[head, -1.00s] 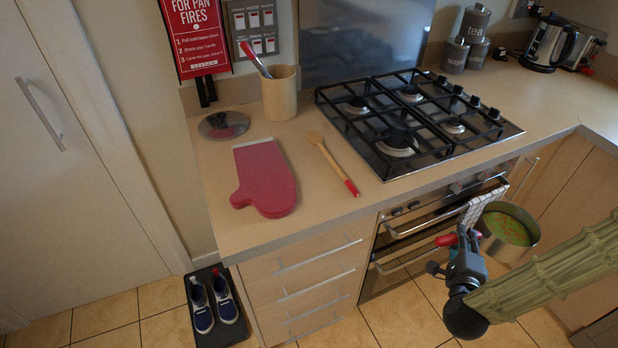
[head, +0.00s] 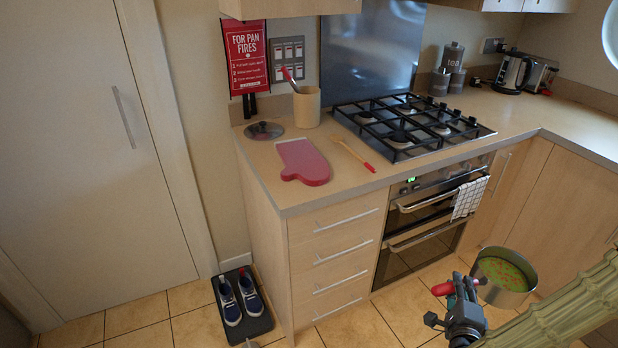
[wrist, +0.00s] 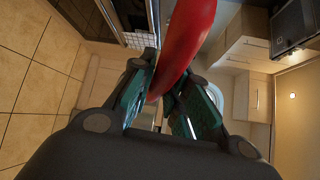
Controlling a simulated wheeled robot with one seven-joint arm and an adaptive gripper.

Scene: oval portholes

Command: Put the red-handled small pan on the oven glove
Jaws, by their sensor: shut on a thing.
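The small pan (head: 503,278) is a metal pan with green and orange contents. It is held in the air in front of the oven, at the lower right of the head view. My gripper (head: 458,291) is shut on its red handle, which also shows between the green finger pads in the wrist view (wrist: 184,45). The pan looks roughly level. The oven glove (head: 303,162) is red with a pale cuff and lies flat on the counter, left of the hob. The pan is well to the right of the glove, lower and nearer to me.
A wooden spoon with a red handle (head: 354,156) lies between glove and hob (head: 412,124). A utensil pot (head: 307,107) and a round lid (head: 264,130) stand behind the glove. A checked towel (head: 468,198) hangs on the oven. Shoes on a mat (head: 262,324) lie on the floor.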

